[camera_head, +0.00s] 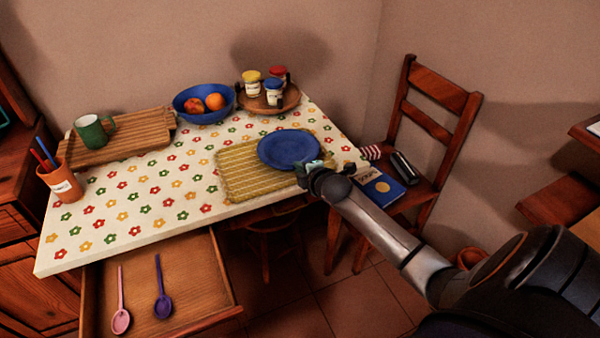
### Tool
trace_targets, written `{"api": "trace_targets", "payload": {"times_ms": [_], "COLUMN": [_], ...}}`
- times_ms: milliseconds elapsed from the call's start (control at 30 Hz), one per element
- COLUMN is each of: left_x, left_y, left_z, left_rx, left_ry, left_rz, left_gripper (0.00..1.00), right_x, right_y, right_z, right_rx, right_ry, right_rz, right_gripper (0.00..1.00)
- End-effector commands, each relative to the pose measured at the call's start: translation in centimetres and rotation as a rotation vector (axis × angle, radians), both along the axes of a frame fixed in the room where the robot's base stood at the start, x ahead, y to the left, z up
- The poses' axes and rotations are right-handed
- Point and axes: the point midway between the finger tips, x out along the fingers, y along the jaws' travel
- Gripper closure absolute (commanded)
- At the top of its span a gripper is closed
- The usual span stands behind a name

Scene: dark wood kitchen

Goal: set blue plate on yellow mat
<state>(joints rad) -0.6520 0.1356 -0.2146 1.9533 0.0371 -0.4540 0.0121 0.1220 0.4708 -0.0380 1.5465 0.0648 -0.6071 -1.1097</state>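The blue plate (289,148) lies over the right part of the yellow mat (236,178) on the flowered table. Its right side reaches to about the mat's right edge; I cannot tell whether it rests flat or is held slightly above. My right gripper (308,170) is at the plate's front right rim, touching or very close to it. The fingers are small and partly hidden, so their opening does not show clearly. My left gripper is not in view.
A blue fruit bowl (204,117), a round tray (290,100) with jars, a cutting board (115,152) with a green mug (93,132), and a pencil cup (62,184) stand on the table. An open drawer (195,268) holds two spoons. A chair (432,128) stands right.

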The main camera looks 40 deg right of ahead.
Motion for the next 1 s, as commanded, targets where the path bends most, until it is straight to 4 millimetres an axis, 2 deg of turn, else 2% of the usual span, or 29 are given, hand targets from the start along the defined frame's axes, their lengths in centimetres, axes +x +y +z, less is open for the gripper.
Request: {"api": "trace_targets", "payload": {"times_ms": [67, 400, 533, 833, 1000], "left_x": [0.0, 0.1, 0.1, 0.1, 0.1], "left_y": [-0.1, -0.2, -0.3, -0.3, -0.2], "left_z": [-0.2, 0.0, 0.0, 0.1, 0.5], "left_rx": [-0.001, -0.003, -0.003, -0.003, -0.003], "left_ry": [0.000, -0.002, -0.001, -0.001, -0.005], "left_rz": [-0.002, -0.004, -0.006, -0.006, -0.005], "left_gripper": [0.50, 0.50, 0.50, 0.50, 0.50], "right_x": [0.0, 0.0, 0.0, 0.0, -1.4], "right_y": [0.0, 0.0, 0.0, 0.0, 0.3], "right_z": [-1.0, -1.3, -1.3, -0.9, -0.3], "right_rx": [0.002, -0.002, 0.000, 0.000, -0.002], "right_ry": [-0.001, -0.001, 0.000, -0.001, 0.003], "right_rz": [-0.001, 0.000, -0.001, 0.000, 0.001], "right_gripper": [1.00, 1.00, 0.84, 0.84, 0.84]}}
